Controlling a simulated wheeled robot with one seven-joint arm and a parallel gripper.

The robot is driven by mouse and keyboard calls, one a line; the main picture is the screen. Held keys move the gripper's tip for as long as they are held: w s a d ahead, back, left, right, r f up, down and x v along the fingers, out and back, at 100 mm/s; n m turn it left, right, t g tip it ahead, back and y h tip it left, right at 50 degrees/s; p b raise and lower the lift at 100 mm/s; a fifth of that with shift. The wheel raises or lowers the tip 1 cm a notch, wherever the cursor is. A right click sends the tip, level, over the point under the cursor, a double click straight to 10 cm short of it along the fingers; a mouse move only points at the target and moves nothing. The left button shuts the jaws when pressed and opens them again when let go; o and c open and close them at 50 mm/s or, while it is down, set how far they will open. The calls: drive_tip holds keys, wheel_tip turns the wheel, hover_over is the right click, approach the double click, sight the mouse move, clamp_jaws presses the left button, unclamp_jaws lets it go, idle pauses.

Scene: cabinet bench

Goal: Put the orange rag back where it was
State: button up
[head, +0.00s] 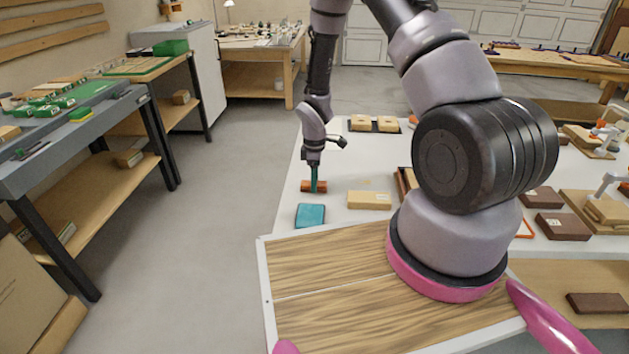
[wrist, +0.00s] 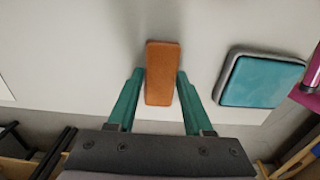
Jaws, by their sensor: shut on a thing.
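The orange rag (head: 322,187) looks like a small folded orange block near the left edge of the white bench top (head: 285,205). My gripper (head: 314,183) points down at it, with its teal fingers shut on the rag. In the wrist view the rag (wrist: 162,65) lies between the two teal fingertips of my gripper (wrist: 158,78), its far end sticking out beyond them. The rag is at or just above the bench surface; I cannot tell whether it touches.
A teal pad (head: 310,215) lies just in front of the rag, and shows right of it in the wrist view (wrist: 262,80). A tan block (head: 369,200) lies to the right. A dark tray with tan blocks (head: 374,124) is farther back. Bare white surface surrounds the rag.

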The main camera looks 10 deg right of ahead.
drive_tip(key=shift+f, duration=0.15)
drive_tip(key=o, duration=1.2)
drive_tip(key=s+d+r+m+t, duration=0.1)
drive_tip(key=d+r+m, duration=0.1)
drive_tip(key=r, duration=1.2)
drive_tip(key=d+r+m+t, duration=0.1)
drive_tip(key=r+m, duration=0.2)
drive_tip(key=r, duration=1)
drive_tip(key=shift+s+d+r+m+t+y, duration=0.4)
drive_tip(key=shift+s+r+m+t, duration=0.45)
drive_tip(key=shift+s+r+m, duration=2.15)
drive_tip(key=shift+s+d+r+m+t+y, duration=0.4)
drive_tip(key=shift+s+r+m+t, duration=0.85)
drive_tip(key=shift+s+r, duration=3.3)
drive_tip(key=shift+s+d+r+m+t+y, duration=0.2)
drive_tip(key=shift+s+d+r+m+t, duration=0.35)
drive_tip(key=shift+s+r+m, duration=3.05)
